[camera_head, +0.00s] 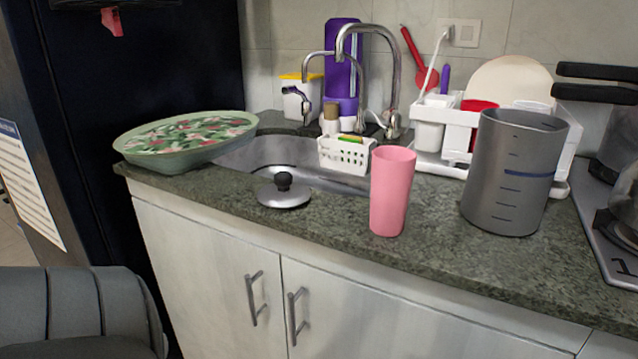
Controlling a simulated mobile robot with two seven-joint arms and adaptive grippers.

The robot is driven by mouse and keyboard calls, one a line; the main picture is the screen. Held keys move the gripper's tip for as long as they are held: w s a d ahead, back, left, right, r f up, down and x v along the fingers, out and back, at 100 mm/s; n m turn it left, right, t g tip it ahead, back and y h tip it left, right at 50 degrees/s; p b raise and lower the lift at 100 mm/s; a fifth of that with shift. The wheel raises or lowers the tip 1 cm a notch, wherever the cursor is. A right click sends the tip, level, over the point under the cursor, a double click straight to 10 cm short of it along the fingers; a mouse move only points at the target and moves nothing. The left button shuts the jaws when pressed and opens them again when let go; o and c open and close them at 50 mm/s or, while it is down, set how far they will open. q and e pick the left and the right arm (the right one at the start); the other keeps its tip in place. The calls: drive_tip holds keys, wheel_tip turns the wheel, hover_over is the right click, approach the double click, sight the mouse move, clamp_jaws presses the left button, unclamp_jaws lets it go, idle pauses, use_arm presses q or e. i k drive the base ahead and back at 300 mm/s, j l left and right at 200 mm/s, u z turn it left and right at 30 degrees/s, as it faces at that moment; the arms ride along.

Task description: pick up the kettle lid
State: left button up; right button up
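The kettle lid (284,194) is a small round silver-grey lid with a black knob on top. It lies flat, knob up, on the dark green stone counter (330,220), near the front edge of the sink. Nothing covers it from this view. Neither my left nor my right gripper shows in the head view.
A pink cup (391,191) and a grey cylindrical container (513,172) stand right of the lid. A green floral tray (188,140) sits to its left. The sink (270,152) with faucets and a white basket (345,155) lie behind. Black handles (595,82) jut in at upper right.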

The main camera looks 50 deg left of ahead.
sight(284, 193)
drive_tip(key=u, duration=1.7)
drive_tip(key=k+j, duration=0.1)
drive_tip(key=j, duration=0.35)
drive_tip(key=k+j, duration=0.1)
drive_tip(key=j, duration=0.35)
